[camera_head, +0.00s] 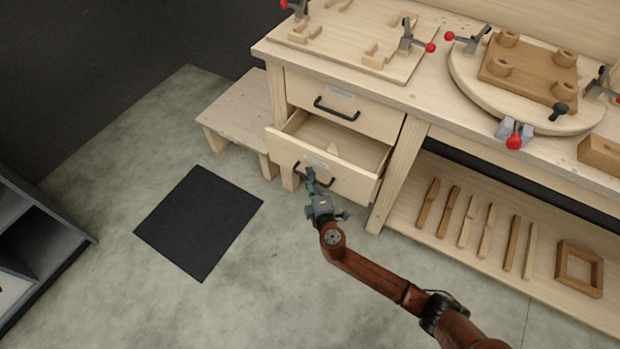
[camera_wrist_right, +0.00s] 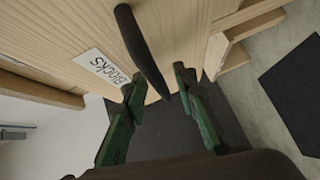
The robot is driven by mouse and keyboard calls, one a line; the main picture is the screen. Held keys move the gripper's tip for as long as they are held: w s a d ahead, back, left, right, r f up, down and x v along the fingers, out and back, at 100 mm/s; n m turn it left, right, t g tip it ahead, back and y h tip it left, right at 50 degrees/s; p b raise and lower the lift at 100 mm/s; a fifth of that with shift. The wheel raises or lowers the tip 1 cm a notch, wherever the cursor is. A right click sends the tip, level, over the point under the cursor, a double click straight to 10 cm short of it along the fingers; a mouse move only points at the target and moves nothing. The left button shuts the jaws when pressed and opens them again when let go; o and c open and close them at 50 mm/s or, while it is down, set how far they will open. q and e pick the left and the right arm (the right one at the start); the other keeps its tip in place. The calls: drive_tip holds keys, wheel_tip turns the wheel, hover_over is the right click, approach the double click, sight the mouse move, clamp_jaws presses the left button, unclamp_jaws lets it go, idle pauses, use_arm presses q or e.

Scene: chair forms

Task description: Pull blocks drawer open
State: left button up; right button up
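The blocks drawer (camera_head: 301,160) is the lower of two drawers in the wooden bench and stands partly pulled out. A small wooden piece shows inside it. Its label reading BLOCKS (camera_wrist_right: 104,67) is on the drawer front in the right wrist view. Its dark bar handle (camera_wrist_right: 143,50) reaches down between the fingertips of my right gripper (camera_wrist_right: 160,88). The fingers stand apart, with a gap visible beside the handle. In the head view my right gripper (camera_head: 311,180) is at the handle, partly covering it. My left gripper is out of view.
The upper drawer (camera_head: 360,114) is shut. A low wooden step (camera_head: 240,108) stands left of the drawers and a black mat (camera_head: 198,222) lies on the floor. The lower shelf (camera_head: 455,240) holds several wooden slats. Floor in front of the drawer is clear.

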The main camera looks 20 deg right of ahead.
clamp_jaws()
idle(0.4)
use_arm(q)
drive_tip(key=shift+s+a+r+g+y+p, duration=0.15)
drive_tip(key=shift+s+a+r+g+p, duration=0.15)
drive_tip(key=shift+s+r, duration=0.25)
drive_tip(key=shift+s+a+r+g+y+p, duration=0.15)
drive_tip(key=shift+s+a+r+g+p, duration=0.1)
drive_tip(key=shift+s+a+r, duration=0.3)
use_arm(e)
drive_tip(key=s+a, duration=0.6)
drive_tip(key=a, duration=0.1)
drive_tip(key=shift+a, duration=0.2)
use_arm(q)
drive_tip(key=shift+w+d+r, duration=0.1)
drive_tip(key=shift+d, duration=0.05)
use_arm(e)
drive_tip(key=shift+f, duration=0.1)
drive_tip(key=shift+o, duration=0.4)
unclamp_jaws()
drive_tip(key=shift+w, duration=0.1)
